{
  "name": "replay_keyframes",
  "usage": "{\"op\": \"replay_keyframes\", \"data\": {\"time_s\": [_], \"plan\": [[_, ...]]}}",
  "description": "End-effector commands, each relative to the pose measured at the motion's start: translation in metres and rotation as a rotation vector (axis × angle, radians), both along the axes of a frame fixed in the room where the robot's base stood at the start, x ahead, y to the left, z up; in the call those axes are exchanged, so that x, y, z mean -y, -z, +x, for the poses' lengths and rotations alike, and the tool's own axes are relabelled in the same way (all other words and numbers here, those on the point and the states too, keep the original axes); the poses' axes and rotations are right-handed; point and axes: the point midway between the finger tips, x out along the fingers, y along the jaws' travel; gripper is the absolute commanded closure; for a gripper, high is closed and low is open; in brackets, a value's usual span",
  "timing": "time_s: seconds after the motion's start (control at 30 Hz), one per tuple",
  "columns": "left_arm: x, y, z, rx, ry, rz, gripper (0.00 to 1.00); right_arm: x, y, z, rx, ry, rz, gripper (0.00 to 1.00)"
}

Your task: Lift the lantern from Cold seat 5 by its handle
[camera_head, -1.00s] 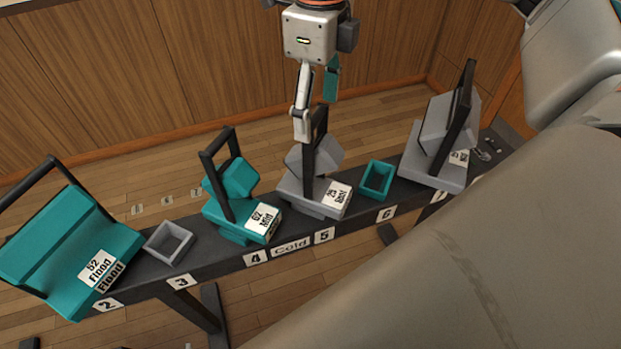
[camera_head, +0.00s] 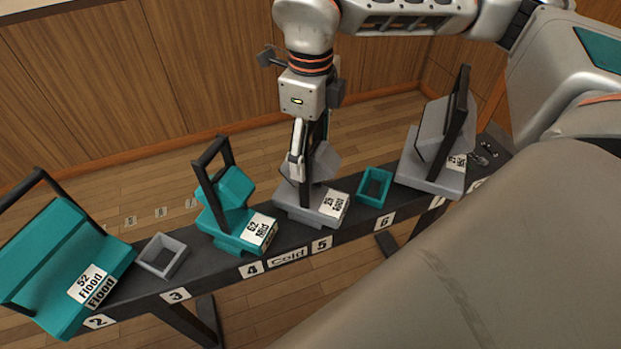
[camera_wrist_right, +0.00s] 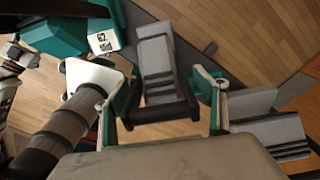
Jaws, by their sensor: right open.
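The lantern at Cold seat 5 (camera_head: 326,168) is grey, with a white label on its base and a dark upright handle. It stands on the dark rail (camera_head: 222,268). My right gripper (camera_head: 297,168) is open and points down at the handle, partly covering it in the head view. In the right wrist view the grey lantern (camera_wrist_right: 155,50) lies ahead, and its dark handle (camera_wrist_right: 160,113) crosses the space between the two open fingers (camera_wrist_right: 165,95). Whether a finger touches the handle cannot be told.
A teal lantern (camera_head: 233,190) stands close by at seat 4. An empty teal tray (camera_head: 362,197) is at seat 6, with a larger grey lantern (camera_head: 425,180) beyond. A grey tray (camera_head: 146,262) and large teal lantern (camera_head: 58,250) are at left.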

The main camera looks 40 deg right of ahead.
Motion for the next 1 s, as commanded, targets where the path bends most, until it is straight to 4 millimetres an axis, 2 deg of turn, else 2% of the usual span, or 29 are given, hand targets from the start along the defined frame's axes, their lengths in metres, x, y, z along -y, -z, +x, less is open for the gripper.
{"op": "replay_keyframes", "data": {"time_s": [0.07, 0.33, 0.6, 0.73, 0.87, 1.0], "plan": [[0.000, -0.001, 0.001, 0.001, 0.000, 0.001, 0.25, 0.000, -0.001, 0.000, 0.000, 0.000, 0.000, 0.29], [0.000, -0.001, 0.001, 0.002, -0.001, 0.000, 0.25, 0.000, -0.001, 0.000, 0.000, 0.000, 0.000, 0.99], [0.000, -0.001, 0.001, 0.002, -0.001, 0.000, 0.25, 0.000, -0.002, 0.001, 0.003, 0.000, 0.001, 1.00], [0.000, -0.003, 0.001, 0.004, 0.000, -0.001, 0.25, 0.000, -0.010, 0.001, 0.003, 0.001, 0.001, 1.00], [0.000, -0.006, 0.002, 0.006, -0.001, -0.003, 0.25, 0.000, -0.029, 0.002, 0.008, 0.002, 0.000, 1.00], [0.000, -0.009, 0.003, 0.007, -0.003, -0.006, 0.25, -0.001, -0.060, 0.002, 0.011, 0.001, 0.002, 1.00]]}}
